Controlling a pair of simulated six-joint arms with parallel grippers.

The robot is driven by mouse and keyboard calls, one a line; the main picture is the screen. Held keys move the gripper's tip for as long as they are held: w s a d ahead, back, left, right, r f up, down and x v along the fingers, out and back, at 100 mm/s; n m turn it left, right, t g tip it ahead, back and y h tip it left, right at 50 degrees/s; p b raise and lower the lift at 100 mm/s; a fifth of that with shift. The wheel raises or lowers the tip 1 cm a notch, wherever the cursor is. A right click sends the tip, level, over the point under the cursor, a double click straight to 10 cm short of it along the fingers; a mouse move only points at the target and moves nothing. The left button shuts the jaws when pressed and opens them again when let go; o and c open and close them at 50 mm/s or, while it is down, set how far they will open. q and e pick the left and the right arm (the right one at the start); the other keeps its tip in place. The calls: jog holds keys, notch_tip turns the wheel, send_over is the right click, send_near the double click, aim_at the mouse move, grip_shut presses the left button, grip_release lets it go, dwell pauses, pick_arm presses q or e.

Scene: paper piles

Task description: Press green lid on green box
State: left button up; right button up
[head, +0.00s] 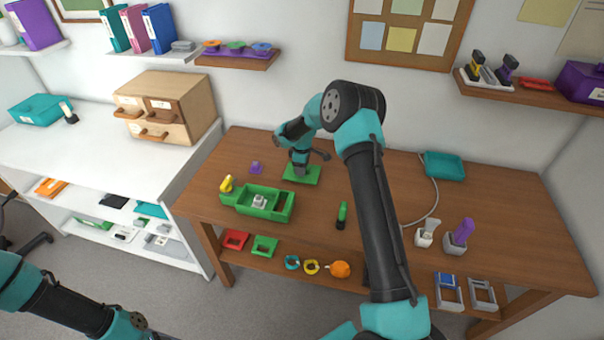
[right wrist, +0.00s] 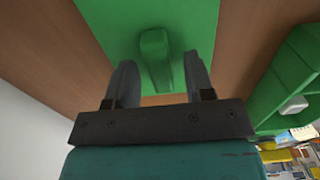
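The green lid (head: 314,177) lies flat on the brown table, right of and behind the green box. My right gripper (head: 300,168) is pointed down over the lid. In the right wrist view the lid (right wrist: 115,22) has a raised green handle (right wrist: 155,60), and my gripper (right wrist: 158,80) is open with a finger on either side of it; gaps show beside the handle. The open green box (head: 283,208) has compartments and a grey item (head: 259,201) inside. The box also shows at the right of the wrist view (right wrist: 268,97). My left gripper is out of view.
A yellow object (head: 226,184) stands at the box's left end, and a small purple piece (head: 256,168) lies behind it. A green-and-black object (head: 342,215) stands right of the box. The table (head: 400,180) right of the lid is partly hidden by my right arm.

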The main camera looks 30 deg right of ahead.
grip_shut()
jog(key=shift+r, duration=0.1)
notch_tip(320, 180, up, 10)
dwell(0.7)
dwell(0.5)
jog(key=s+a, duration=0.3)
jog(key=a, duration=0.7)
jog(key=s+a, duration=0.2)
jog(key=a, duration=0.9)
jog(key=shift+s+a+r, duration=0.15)
jog(key=shift+s+r, duration=0.25)
jog(key=shift+r, duration=0.05)
dwell(0.5)
